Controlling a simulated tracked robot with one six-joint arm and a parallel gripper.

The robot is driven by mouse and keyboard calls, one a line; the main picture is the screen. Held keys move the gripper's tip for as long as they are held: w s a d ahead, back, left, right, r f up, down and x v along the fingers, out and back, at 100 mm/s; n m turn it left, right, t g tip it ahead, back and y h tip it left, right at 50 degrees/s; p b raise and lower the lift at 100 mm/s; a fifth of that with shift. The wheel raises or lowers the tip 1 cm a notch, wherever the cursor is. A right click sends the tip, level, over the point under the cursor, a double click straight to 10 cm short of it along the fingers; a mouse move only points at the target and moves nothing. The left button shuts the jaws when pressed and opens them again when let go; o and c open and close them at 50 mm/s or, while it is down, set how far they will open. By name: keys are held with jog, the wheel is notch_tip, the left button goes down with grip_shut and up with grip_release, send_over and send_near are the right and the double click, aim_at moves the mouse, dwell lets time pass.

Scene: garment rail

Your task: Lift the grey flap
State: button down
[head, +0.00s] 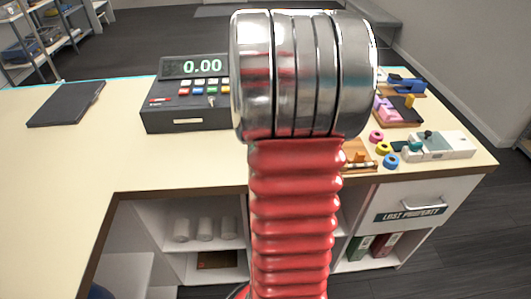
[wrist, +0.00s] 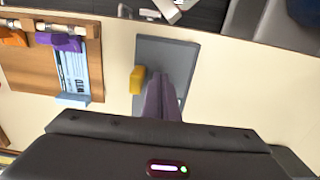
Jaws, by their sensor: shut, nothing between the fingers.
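A flat grey panel (wrist: 180,58), which looks like the grey flap, lies on the cream counter in the wrist view. A yellow block (wrist: 137,79) sits at its left edge. My gripper (wrist: 161,80) is shut and empty, with its dark fingers reaching over the lower part of the panel. I cannot tell whether the fingertips touch it. In the head view my red arm and its silver joint block the middle, and the gripper is hidden. A dark panel with a yellow peg (head: 410,101) shows at the right there; I cannot tell if it is the same one.
A wooden board (wrist: 28,68) with purple and orange clips lies left of the panel. The head view shows a cash register (head: 187,117), a dark flat pad (head: 67,103), coloured rings (head: 383,148) and a white device (head: 447,146). The counter's left part is mostly clear.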

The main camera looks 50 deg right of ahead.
jog(key=shift+s+d, duration=0.2)
jog(key=shift+s+d, duration=0.25)
